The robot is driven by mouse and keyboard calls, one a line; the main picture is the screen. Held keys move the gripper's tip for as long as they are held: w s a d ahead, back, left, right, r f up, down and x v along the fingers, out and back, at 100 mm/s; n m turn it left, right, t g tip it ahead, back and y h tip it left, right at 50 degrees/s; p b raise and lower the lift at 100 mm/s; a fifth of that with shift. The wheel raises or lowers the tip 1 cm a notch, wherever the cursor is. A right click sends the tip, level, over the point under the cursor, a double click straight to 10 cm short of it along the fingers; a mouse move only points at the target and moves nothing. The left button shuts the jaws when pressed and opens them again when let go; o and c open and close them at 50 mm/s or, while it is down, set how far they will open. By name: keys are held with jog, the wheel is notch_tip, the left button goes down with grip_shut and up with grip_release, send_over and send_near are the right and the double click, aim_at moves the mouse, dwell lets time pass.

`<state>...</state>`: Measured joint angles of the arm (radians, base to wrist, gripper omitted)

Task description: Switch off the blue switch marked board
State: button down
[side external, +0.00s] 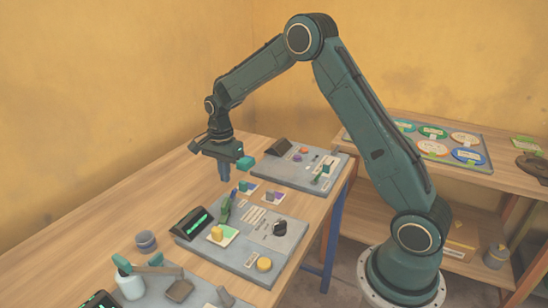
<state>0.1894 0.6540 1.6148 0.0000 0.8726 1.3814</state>
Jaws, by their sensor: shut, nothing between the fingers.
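A small blue switch (243,186) stands on a pale label plate at the far edge of the middle grey board (190,241). The lettering on its label is too small to read, and I cannot tell which way the lever leans. My gripper (225,179) points straight down, shut and empty. In the picture it is just left of and above the blue switch, apparently apart from it; the exact gap cannot be judged from this view.
Another board (330,160) lies behind. A grey cup (145,241) stands left.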

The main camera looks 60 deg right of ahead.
jog(key=r, duration=0.4)
jog(key=shift+w+r, duration=0.1)
jog(key=shift+w, duration=0.25)
dwell(0.5)
jog(key=s+a+r+n+t, duration=0.1)
jog(key=s+a+r+n, duration=0.25)
jog(key=s+r, duration=0.35)
jog(key=s+a+r+n+t, duration=0.25)
jog(key=s+r+n, duration=0.25)
jog(key=s+r, duration=0.3)
jog(key=s+a+n+t, duration=0.1)
jog(key=s+n, duration=0.3)
jog(key=s, duration=0.4)
jog(key=s+a+n+t, duration=0.1)
jog(key=s+a+n, duration=0.1)
jog(key=s+n, duration=0.3)
jog(key=shift+s+a, duration=0.25)
jog(key=shift+s, duration=2)
